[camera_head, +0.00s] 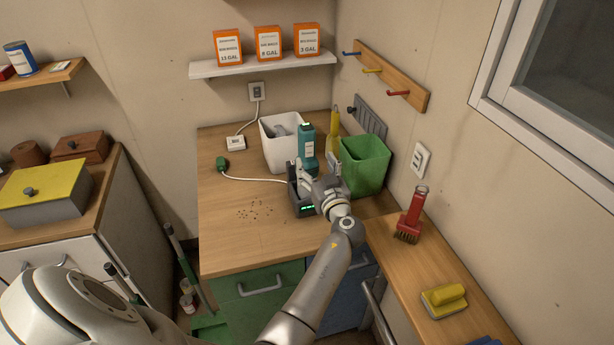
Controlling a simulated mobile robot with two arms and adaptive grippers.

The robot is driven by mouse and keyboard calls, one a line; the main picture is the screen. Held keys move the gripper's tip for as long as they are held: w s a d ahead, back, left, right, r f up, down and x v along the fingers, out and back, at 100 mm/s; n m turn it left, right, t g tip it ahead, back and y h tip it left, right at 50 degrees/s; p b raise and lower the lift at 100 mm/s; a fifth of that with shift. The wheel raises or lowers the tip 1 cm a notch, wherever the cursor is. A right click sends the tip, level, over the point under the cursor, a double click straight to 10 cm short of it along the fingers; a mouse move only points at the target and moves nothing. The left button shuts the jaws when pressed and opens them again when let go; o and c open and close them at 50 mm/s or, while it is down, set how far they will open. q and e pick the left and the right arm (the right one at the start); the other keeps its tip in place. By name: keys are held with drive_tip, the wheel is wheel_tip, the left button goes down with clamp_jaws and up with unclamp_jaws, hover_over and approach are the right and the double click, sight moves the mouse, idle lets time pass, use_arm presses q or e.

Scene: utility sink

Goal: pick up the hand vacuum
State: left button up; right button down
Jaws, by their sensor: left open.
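The hand vacuum (307,138) is teal with a dark lower part and stands upright on the wooden counter, its base at a black dock (304,211) with a small green light. My left gripper (312,176) is open at the lower part of the vacuum, reaching in from the front. The gripper and wrist hide part of the vacuum and dock, and I cannot tell whether the fingers touch it. My right gripper is not in view.
A white bin (272,152) stands close on the left and a green bin (364,168) close on the right. A yellow bottle (332,124) is behind. The counter's front left is mostly clear.

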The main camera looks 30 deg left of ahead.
sight(310, 152)
use_arm(q)
drive_tip(key=x, duration=0.3)
drive_tip(key=shift+w+a, duration=0.1)
drive_tip(key=shift+a, duration=0.05)
drive_tip(key=shift+x, duration=2.85)
drive_tip(key=shift+c, duration=1)
drive_tip(key=c, duration=0.7)
drive_tip(key=shift+r, duration=0.1)
drive_tip(key=shift+c, duration=1)
drive_tip(key=shift+r, duration=0.1)
